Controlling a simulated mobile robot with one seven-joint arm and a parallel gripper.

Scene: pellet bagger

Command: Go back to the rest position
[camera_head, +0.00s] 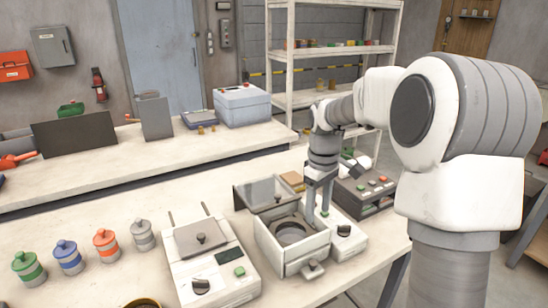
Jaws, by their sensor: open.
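My gripper (318,212) points down over the right side of an open, box-shaped machine (307,250) on the front bench. Its two fingers look apart, with nothing visible between them. The fingertips are close to the machine's right edge; I cannot tell whether they touch it.
A white machine with a grey lid (200,238) stands left of the open box. Several knobbed jars, including a red one (105,243), stand further left. A back bench (90,185) and shelves (325,97) lie behind.

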